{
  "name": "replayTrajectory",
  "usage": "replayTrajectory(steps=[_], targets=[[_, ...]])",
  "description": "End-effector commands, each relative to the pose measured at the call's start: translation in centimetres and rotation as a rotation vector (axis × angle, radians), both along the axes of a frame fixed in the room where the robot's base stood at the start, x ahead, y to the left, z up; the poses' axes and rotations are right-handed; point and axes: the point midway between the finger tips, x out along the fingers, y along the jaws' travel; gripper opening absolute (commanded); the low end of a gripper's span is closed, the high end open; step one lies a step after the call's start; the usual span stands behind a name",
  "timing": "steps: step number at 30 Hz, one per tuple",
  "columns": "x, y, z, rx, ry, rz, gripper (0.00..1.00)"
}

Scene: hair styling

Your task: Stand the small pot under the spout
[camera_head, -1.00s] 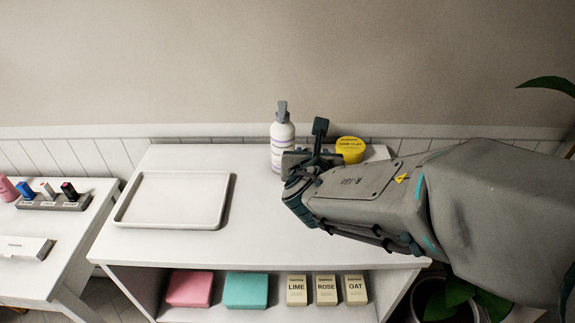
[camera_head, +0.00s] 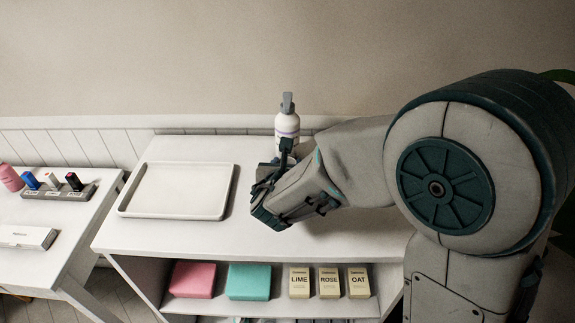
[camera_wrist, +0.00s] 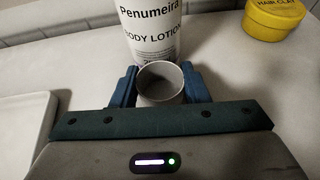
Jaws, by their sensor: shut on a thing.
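The white lotion bottle (camera_head: 287,124) with a grey pump top (camera_head: 287,102) stands upright at the back of the white table. In the wrist view its label reads "BODY LOTION" (camera_wrist: 150,35), and its top is out of the picture. My gripper (camera_head: 272,168) is low over the table, just in front of the bottle. In the wrist view my gripper (camera_wrist: 160,88) is shut on the small pot (camera_wrist: 160,84), which is round, grey and open-topped. The pot is directly in front of the bottle's base; I cannot tell if they touch. The head view hides the pot.
A white tray (camera_head: 178,215) lies left of my gripper. A yellow hair clay tub (camera_wrist: 277,17) stands to the right of the bottle. Pink (camera_head: 193,279) and teal (camera_head: 248,282) blocks and several labelled boxes (camera_head: 329,283) sit on the shelf below.

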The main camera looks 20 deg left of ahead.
Motion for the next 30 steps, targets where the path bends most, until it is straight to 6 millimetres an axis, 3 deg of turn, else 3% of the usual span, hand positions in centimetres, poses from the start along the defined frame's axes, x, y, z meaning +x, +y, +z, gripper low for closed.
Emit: replayTrajectory(steps=[9,10,12,24,30], targets=[[0.0,0.0,-0.3,0.001,-0.001,0.0,0.16],[0.0,0.0,-0.2,0.001,-0.001,0.0,0.49],[0.0,0.0,-0.1,0.0,-0.001,0.0,0.63],[-0.2,0.0,0.4,0.001,-0.001,0.001,0.63],[-3.2,-0.5,1.6,0.001,-0.003,0.002,0.63]])
